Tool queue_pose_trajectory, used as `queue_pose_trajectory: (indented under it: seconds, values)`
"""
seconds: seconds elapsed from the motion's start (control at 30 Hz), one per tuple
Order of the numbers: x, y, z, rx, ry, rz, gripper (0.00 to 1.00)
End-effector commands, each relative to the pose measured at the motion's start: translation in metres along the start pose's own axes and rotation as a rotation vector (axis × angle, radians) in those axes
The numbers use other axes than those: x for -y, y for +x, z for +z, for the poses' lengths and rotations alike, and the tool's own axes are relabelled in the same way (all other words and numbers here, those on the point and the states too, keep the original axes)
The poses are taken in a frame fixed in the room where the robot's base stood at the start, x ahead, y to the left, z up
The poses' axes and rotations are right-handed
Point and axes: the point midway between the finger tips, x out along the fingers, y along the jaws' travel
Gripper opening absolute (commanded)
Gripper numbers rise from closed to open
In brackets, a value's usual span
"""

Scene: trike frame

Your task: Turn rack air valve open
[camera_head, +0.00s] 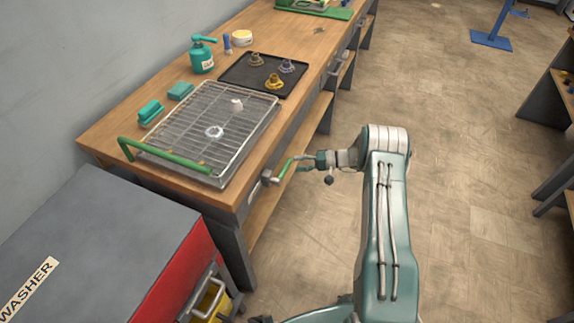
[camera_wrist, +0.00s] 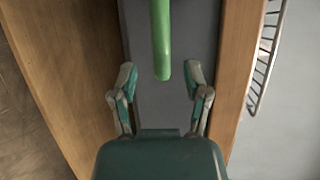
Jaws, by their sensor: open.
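The air valve (camera_head: 267,177) is a small metal fitting on the front edge of the wooden bench, near its close corner. A green lever stands out from it; in the wrist view the lever (camera_wrist: 161,38) comes down from the top edge as a straight green bar with a rounded end. My gripper (camera_wrist: 161,78) is open, with the lever's end between its two fingertips and a gap on each side. In the head view my gripper (camera_head: 296,164) is beside the bench front at the lever, small and partly merged with it. The valve body is not visible in the wrist view.
A wire rack (camera_head: 213,130) with a green handle lies on the bench (camera_head: 104,128). Behind it are a black tray (camera_head: 240,72) with several small parts, a teal bottle (camera_head: 202,56) and teal blocks. A grey and red washer (camera_head: 110,240) stands at the near left.

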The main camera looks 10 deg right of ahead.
Motion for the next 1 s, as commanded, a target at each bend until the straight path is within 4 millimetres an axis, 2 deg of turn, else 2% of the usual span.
queue_pose_trajectory:
  seconds: [0.1,0.23,0.6,0.63,0.73,0.77,1.0]
  values:
    - [0.0,0.022,0.001,0.003,0.0,0.001,0.61]
    - [0.0,0.037,0.0,0.002,0.0,0.001,0.61]
    - [0.0,0.044,0.0,-0.001,0.0,0.001,0.61]
    - [0.0,0.044,0.0,0.0,0.0,0.001,0.52]
    - [0.0,0.044,0.0,0.0,0.0,0.001,0.07]
    - [0.0,0.044,0.0,0.0,0.0,0.001,0.0]
    - [-0.001,0.044,0.0,0.0,0.0,0.003,0.0]
